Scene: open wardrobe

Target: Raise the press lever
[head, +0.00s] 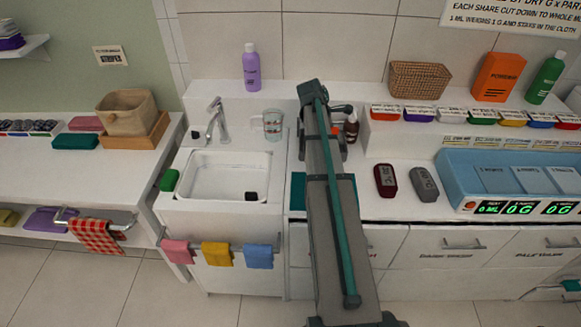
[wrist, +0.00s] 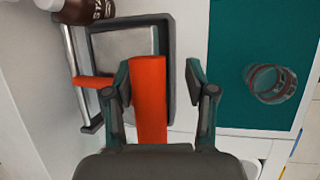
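In the wrist view, an orange-red bar (wrist: 149,105), which looks like the press lever, runs between the two fingers of my gripper (wrist: 160,82). The fingers are open. The bar is closer to the left finger, with a clear gap to the right one; I cannot tell whether the left finger touches it. Behind the bar is the press, with a dark-rimmed grey plate (wrist: 112,52) and a metal side frame (wrist: 73,60) with a short orange crosspiece. In the head view my arm hides most of the press; only a bit of orange (head: 337,130) shows.
A brown bottle (wrist: 90,10) stands close to the press, also in the head view (head: 351,129). A clear glass (wrist: 270,84) is over a teal mat (wrist: 235,35) at right. The sink (head: 222,176), a measuring jug (head: 272,125) and a blue scale unit (head: 455,170) flank my arm.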

